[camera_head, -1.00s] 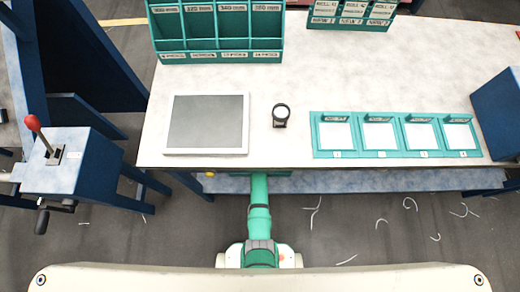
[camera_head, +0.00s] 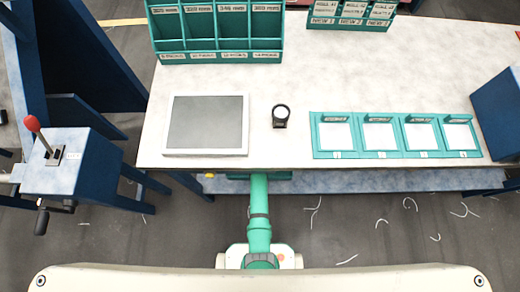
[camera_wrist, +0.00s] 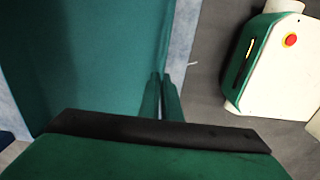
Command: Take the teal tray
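The teal tray (camera_wrist: 95,65) fills the left and middle of the wrist view, with its side wall running up to my fingers. My gripper (camera_wrist: 161,78) is at that right wall. Its two fingers are close together, one on each side of the wall, and look shut on it. In the head view only a dark teal strip of the tray (camera_head: 280,176) seems to show below the table's front edge, beside my green arm. The table top hides the rest of the tray and my fingertips.
The pale table (camera_head: 300,90) carries a white-framed panel (camera_head: 207,124), a small black round-topped object (camera_head: 281,115), teal card frames (camera_head: 396,135) and teal racks. A blue lower shelf (camera_head: 390,180) runs beneath. A blue lever box (camera_head: 70,160) stands left.

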